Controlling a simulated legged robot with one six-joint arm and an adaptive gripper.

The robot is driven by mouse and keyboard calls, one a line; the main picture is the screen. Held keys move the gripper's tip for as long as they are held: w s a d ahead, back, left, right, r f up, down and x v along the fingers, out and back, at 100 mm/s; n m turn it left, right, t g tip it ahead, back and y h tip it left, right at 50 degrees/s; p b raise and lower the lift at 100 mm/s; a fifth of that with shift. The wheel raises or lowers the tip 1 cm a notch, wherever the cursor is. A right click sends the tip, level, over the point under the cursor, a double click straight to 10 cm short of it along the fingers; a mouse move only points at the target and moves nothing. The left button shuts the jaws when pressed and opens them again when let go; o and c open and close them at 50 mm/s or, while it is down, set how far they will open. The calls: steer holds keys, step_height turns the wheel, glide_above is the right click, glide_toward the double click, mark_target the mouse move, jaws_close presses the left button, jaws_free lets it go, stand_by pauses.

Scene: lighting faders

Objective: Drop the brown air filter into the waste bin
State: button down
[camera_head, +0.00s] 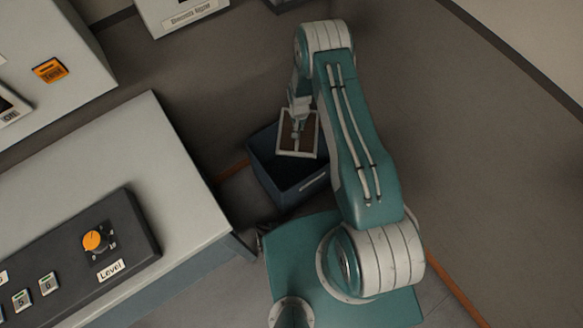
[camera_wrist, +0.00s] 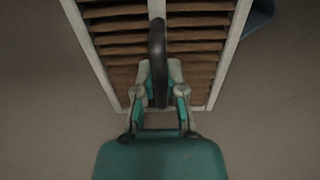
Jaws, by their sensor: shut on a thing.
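The brown air filter (camera_head: 310,140) has a pale frame and brown pleats, and it is over the waste bin in the head view. In the wrist view the filter (camera_wrist: 115,45) fills the top middle, with a dark handle (camera_wrist: 157,45) across its face. My gripper (camera_wrist: 160,95) is shut on the filter by this handle. It also shows small in the head view (camera_head: 298,128). The waste bin (camera_head: 283,185) is a dark blue open box on the floor, partly hidden by the filter. I cannot tell how high the filter is above its rim.
A grey table (camera_head: 150,150) stands to the left of the bin, with a dark control panel (camera_head: 135,225) carrying an orange knob (camera_head: 94,241). A grey cabinet (camera_head: 60,30) is at the upper left. The floor (camera_head: 480,150) on the right is clear.

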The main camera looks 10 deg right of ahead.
steer(key=f, duration=0.3)
steer(key=shift+w+f+m, duration=0.2)
steer(key=shift+w+m, duration=0.15)
steer(key=shift+m, duration=0.05)
steer(key=shift+f, duration=2.9)
steer(key=c, duration=0.6)
jaws_free()
steer(key=shift+c, duration=0.2)
step_height(320, 180, up, 12)
steer(key=shift+a+f, duration=0.1)
